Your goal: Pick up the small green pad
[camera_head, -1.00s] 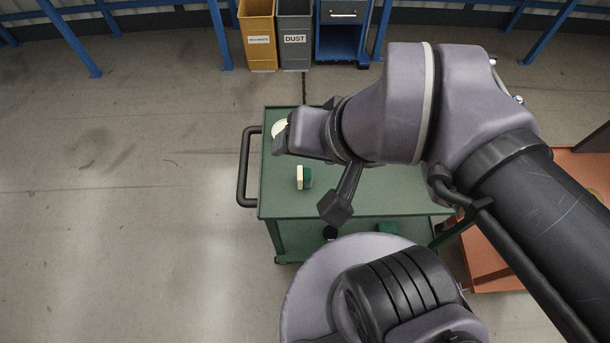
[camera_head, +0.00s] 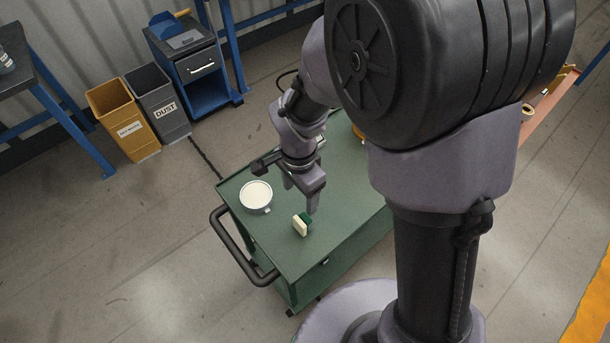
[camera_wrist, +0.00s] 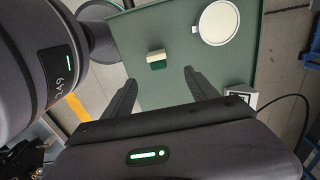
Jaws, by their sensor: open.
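The small green pad (camera_head: 306,217) sits on the green cart top (camera_head: 270,237), against a cream block (camera_head: 299,227). In the wrist view the pad (camera_wrist: 158,65) is the green lower part of this small piece, and the cream part (camera_wrist: 156,55) is above it. My gripper (camera_head: 299,206) hangs over the cart beside the pad, with its fingers pointing down. In the wrist view my gripper (camera_wrist: 157,80) is open and empty, and the pad shows beyond the fingertips, between them. The pad's far side is hidden in the head view.
A round cream-topped dish (camera_head: 256,194) stands on the cart left of my gripper. The cart's black handle (camera_head: 238,252) is at its left end. A yellow bin (camera_head: 124,117) and a grey dust bin (camera_head: 160,103) stand on the floor behind. The cart's front part is clear.

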